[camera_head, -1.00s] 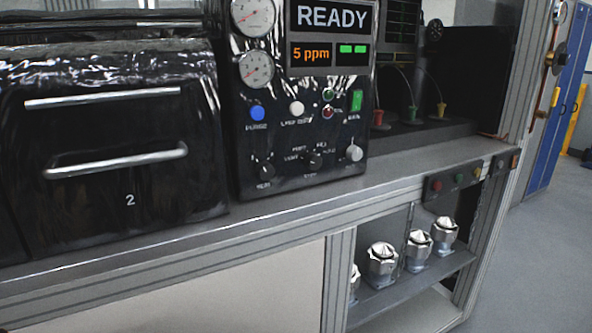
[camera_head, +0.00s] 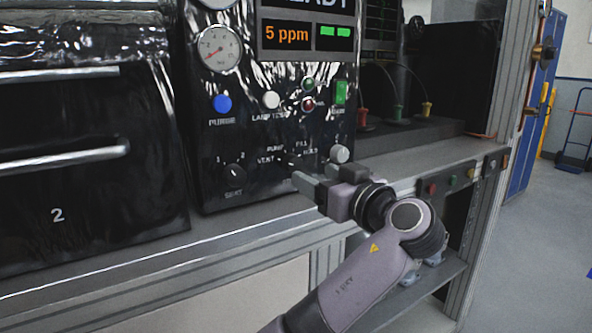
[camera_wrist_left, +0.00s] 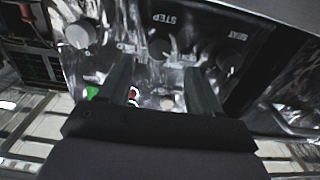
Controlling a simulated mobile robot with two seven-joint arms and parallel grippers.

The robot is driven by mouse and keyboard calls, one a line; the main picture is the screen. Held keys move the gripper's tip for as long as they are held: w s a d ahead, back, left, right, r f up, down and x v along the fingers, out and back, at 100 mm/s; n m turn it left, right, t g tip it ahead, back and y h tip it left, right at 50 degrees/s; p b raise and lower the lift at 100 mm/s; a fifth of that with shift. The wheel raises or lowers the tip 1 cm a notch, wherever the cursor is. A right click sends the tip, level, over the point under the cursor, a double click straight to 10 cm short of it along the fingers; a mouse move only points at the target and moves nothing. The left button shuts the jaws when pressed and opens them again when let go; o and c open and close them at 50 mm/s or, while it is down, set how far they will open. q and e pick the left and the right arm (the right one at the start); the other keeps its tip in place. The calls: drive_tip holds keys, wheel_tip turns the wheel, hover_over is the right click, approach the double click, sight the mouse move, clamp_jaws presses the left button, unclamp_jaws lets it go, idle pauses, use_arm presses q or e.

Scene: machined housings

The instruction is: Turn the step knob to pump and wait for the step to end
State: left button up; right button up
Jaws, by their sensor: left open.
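The black step knob (camera_head: 288,160) sits low on the glossy black panel, among the labels vent, pump, fill and hold. The gripper partly covers its surroundings, and I cannot read its pointer clearly. In the left wrist view the step knob (camera_wrist_left: 160,48) shows beside the word STEP, beyond and between the fingers. My left gripper (camera_head: 312,176) is open and empty, in front of the panel just below and right of the knob. Its two fingers also show in the left wrist view (camera_wrist_left: 160,80). Contact with the knob is not visible. My right gripper is out of view.
The seat knob (camera_head: 235,173) is left of the step knob. A pale knob (camera_head: 340,154) is close above my gripper. A blue button (camera_head: 221,103), white button (camera_head: 271,99) and green switch (camera_head: 340,92) are higher. The display shows 5 ppm and green bars.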

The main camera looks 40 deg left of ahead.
sight(296, 165)
use_arm(q)
drive_tip(key=p+x, duration=0.1)
drive_tip(key=x, duration=0.5)
drive_tip(key=shift+w+a, duration=0.1)
drive_tip(key=shift+a, duration=0.15)
drive_tip(key=c, duration=1)
